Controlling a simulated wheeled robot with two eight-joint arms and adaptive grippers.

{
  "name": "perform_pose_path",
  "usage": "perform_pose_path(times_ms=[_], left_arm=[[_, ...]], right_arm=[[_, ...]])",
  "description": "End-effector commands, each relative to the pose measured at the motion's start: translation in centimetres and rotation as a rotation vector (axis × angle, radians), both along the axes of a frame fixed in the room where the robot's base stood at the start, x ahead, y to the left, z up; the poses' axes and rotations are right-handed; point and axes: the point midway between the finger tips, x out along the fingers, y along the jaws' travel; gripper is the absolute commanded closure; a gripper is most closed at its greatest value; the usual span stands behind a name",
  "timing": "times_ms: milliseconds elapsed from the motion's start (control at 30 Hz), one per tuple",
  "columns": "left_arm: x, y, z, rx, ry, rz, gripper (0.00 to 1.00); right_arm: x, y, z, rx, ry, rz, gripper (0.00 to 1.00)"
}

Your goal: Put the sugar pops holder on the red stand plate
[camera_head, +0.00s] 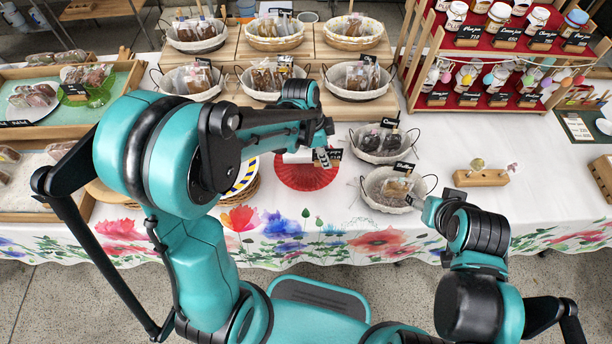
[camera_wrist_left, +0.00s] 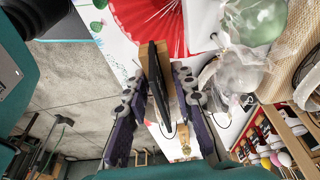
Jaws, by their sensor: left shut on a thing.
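The sugar pops holder (camera_head: 482,178) is a small wooden block with two wrapped pops upright in it, standing on the white cloth right of the baskets. The red stand plate (camera_head: 306,176) is a round, fluted red disc near the table's front edge; part of it also shows in the left wrist view (camera_wrist_left: 160,22). My left gripper (camera_head: 322,150) is above the plate's upper right edge, away from the holder. In the left wrist view its fingers (camera_wrist_left: 156,95) are closed on a small black sign (camera_wrist_left: 158,85) with a wooden base.
A basket with a sign (camera_head: 390,190) stands between the plate and the holder, with another basket behind it. Wooden risers with several baskets fill the back. A red jar shelf (camera_head: 505,60) stands at the back right. Bare cloth surrounds the holder.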

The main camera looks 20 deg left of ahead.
Motion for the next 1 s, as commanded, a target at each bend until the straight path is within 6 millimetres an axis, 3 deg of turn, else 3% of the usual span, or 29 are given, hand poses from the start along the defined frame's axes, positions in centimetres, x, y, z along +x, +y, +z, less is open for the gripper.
perform_pose_path(times_ms=[100, 300, 467, 700, 1000], left_arm=[[-1.5, 2.4, -2.0, 0.000, 0.000, 0.005, 1.00], [-3.0, 4.7, -3.5, -0.001, -0.001, 0.002, 1.00], [-3.2, 5.0, -4.3, 0.000, 0.000, 0.001, 1.00], [-3.2, 5.0, -7.7, 0.000, 0.000, 0.001, 1.00], [-3.2, 5.0, -7.7, 0.000, 0.000, 0.001, 1.00]], right_arm=[[0.0, 0.0, -1.3, 0.000, 0.000, 0.000, 0.41], [0.0, 0.0, -2.0, 0.000, 0.000, 0.000, 0.41], [0.0, 0.0, -2.4, 0.000, 0.000, 0.000, 0.41], [0.0, 0.0, -4.3, 0.000, 0.000, 0.000, 0.41], [0.0, 0.0, -4.2, 0.000, 0.000, 0.000, 0.41]])
